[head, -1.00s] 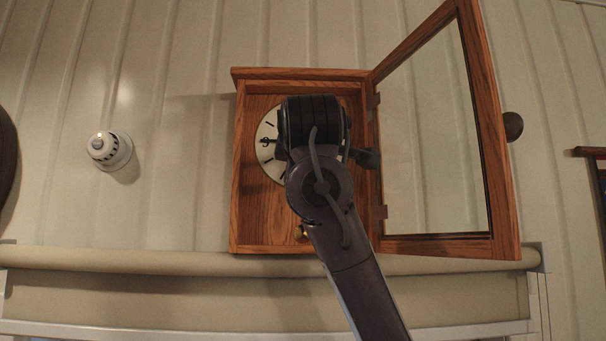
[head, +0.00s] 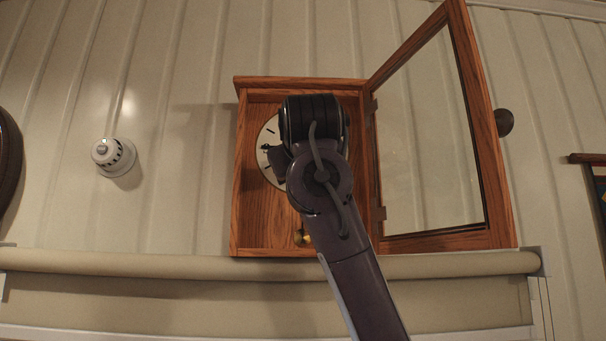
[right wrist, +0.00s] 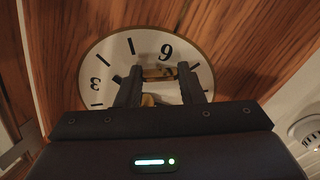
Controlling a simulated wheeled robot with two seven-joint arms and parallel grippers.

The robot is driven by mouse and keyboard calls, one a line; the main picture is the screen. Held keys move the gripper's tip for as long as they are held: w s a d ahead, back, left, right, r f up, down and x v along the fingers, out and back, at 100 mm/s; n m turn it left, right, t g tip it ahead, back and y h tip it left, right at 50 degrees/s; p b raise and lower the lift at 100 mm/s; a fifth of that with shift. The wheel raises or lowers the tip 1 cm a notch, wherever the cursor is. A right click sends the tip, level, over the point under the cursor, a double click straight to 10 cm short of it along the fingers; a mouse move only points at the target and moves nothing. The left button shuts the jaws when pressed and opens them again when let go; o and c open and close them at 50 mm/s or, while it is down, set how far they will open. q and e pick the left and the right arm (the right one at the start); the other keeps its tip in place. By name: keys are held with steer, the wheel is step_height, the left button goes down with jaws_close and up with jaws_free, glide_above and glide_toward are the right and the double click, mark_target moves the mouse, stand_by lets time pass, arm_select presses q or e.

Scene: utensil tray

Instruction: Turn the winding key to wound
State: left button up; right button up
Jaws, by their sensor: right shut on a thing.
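The wooden clock case (head: 268,213) hangs on the wall with its glazed door open to the right. Its round white dial (head: 268,145) is partly covered by my right arm, and it also shows in the right wrist view (right wrist: 115,62). My right gripper (right wrist: 160,88) is at the middle of the dial, its two fingers shut on a small brass piece (right wrist: 149,100), which looks like the winding key. The key is mostly hidden between the fingers, so its exact angle cannot be told. My left gripper is in neither view.
The open glass door (head: 497,165) stands out just right of my arm. A brass pendulum bob or knob (head: 302,237) sits low in the case. A white round device (head: 113,156) is on the wall at left. A rolled blind (head: 150,265) runs below.

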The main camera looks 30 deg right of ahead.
steer(key=m+b, duration=0.2)
steer(key=m, duration=0.7)
steer(key=m+b, duration=0.2)
steer(key=m, duration=0.7)
steer(key=shift+w+f+m, duration=0.1)
steer(key=shift+f+m, duration=0.1)
steer(key=shift+m, duration=0.2)
steer(key=o, duration=1)
steer(key=shift+r, duration=0.1)
steer(key=shift+r, duration=0.1)
